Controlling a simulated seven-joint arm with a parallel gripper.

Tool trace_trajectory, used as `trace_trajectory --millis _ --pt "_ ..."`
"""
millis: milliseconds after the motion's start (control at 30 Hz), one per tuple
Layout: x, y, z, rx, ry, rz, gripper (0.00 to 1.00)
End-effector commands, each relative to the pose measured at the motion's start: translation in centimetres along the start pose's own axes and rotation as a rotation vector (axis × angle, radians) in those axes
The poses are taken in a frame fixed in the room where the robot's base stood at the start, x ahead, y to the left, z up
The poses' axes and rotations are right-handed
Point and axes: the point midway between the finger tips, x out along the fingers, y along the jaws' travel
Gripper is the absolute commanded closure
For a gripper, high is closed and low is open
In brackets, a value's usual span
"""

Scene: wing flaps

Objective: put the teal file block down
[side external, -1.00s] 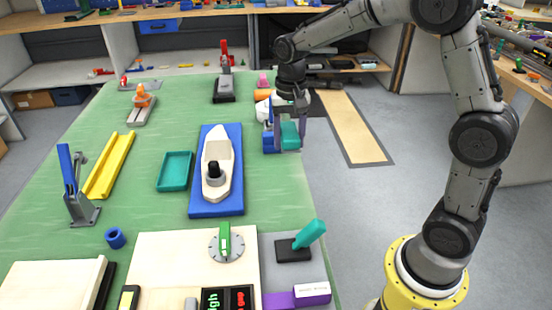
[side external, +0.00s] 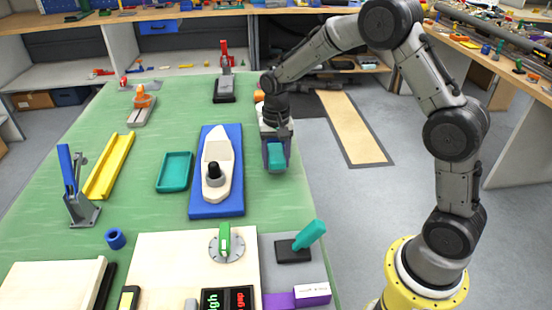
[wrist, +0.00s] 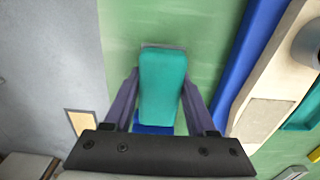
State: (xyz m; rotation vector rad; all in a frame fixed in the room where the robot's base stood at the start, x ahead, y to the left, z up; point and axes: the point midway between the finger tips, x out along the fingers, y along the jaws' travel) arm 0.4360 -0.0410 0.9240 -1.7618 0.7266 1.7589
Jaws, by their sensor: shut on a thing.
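The teal file block (side external: 276,157) is between the fingers of my gripper (side external: 276,148) over the right part of the green table, just right of the blue board with the boat. In the wrist view the teal block (wrist: 163,88) lies lengthwise between the two purple-grey fingers of my gripper (wrist: 162,82), which is shut on it. A grey edge shows at its far end. A blue part (wrist: 153,129) shows at its near end; I cannot tell whether it belongs to the block. Whether the block's underside touches the table is hidden.
The blue board (side external: 230,208) bears a cream boat (side external: 218,160). A teal tray (side external: 174,172) and a yellow channel (side external: 109,165) lie further left. A black base with a teal lever (side external: 310,234) stands in front. Bare green table shows around the block; the table's right edge is close.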

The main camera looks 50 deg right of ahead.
Motion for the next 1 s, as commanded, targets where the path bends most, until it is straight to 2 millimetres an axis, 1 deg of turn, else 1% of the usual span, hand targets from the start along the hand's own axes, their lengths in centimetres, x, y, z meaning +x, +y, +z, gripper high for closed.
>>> trace_trajectory --millis 567,600,733,1000 --pt "1.1 0.0 0.0 0.0 0.001 -0.001 1.0" --pt "1.2 0.0 0.0 0.0 0.0 0.0 0.36" --pt "1.2 0.0 0.0 0.0 0.0 0.0 0.13" --pt "1.1 0.0 0.0 0.0 0.0 0.0 0.13"
